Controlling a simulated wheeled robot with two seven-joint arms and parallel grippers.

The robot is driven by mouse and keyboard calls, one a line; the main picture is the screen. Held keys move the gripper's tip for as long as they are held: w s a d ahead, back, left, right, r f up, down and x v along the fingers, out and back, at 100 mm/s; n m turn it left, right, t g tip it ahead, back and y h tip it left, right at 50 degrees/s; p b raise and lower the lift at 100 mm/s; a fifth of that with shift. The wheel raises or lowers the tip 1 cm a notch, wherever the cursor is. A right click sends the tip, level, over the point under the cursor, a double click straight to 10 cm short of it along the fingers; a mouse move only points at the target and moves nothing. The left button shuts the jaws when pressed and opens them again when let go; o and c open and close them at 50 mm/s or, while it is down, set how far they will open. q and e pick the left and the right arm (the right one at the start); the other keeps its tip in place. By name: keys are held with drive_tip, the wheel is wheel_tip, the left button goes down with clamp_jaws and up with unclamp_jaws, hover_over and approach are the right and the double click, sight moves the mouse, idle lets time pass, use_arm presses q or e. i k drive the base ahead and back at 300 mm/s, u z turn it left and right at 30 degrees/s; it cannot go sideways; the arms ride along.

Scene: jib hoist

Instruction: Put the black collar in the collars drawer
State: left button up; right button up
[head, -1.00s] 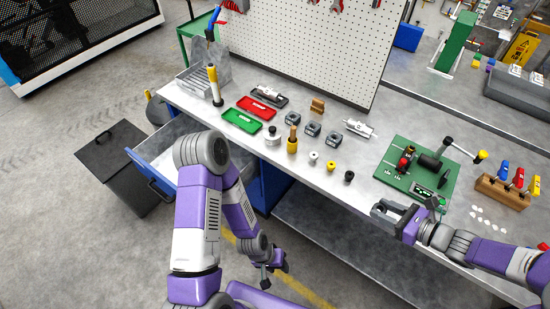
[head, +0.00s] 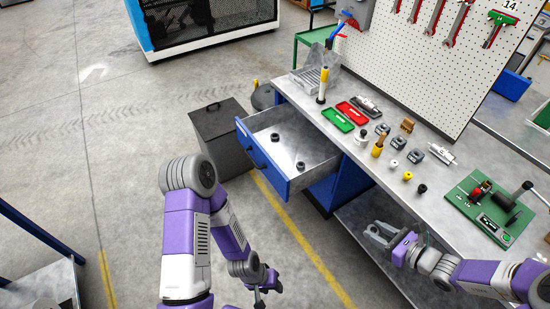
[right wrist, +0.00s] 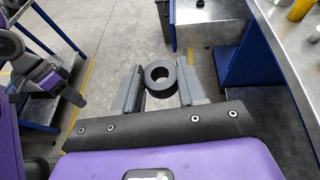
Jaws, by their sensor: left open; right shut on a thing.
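A black collar (right wrist: 161,79), a thick dark ring, sits between the fingers of my right gripper (right wrist: 160,88) in the right wrist view. In the head view, my right gripper (head: 378,234) is in front of the bench edge, right of the open drawer (head: 262,163), and the collar is hard to make out there. The drawer has a blue front and a grey interior with two small dark pieces (head: 275,136) (head: 300,166) in it; I cannot read any label. My left gripper (head: 264,286) is open and empty, low in front of the drawer.
Another small black piece (head: 422,188) stands on the bench near a yellow one (head: 407,176) and a white one (head: 394,163). Red (head: 352,112) and green (head: 337,120) trays lie behind. A dark bin (head: 222,135) stands left of the drawer. The space above the drawer is clear.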

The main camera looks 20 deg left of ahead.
sight(291, 142)
drive_tip(key=u, duration=0.9)
drive_tip(key=i, duration=0.4)
drive_tip(key=u, duration=0.55)
drive_tip(key=i, duration=1.6)
drive_tip(key=z, duration=0.9)
drive_tip(key=i, duration=0.45)
drive_tip(key=z, duration=0.3)
